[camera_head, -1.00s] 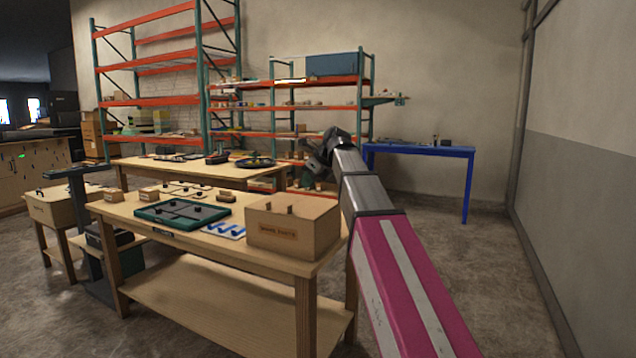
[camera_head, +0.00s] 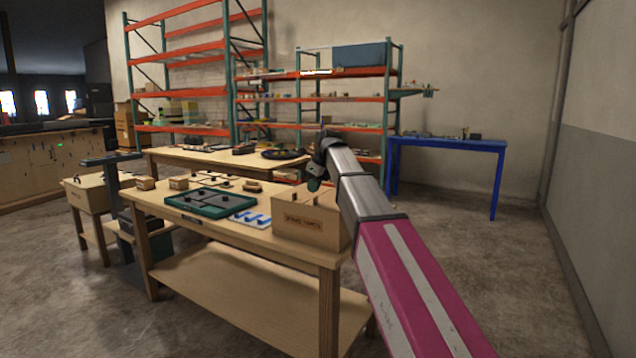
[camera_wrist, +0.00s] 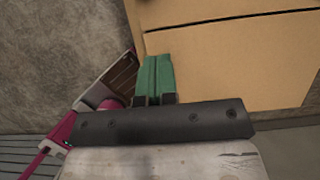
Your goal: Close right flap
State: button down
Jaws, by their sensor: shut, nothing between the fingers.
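In the wrist view my green fingers (camera_wrist: 155,75) are shut together and empty.
The table (camera_head: 215,232) also holds a dark green tray (camera_head: 210,203), a white board with blue pieces (camera_head: 252,219) and small wooden blocks (camera_head: 178,183). A second table stands behind it. A blue table (camera_head: 450,143) stands at the back right, with open floor before it.

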jog(key=shift+x, duration=0.85)
jog(key=shift+r, duration=0.1)
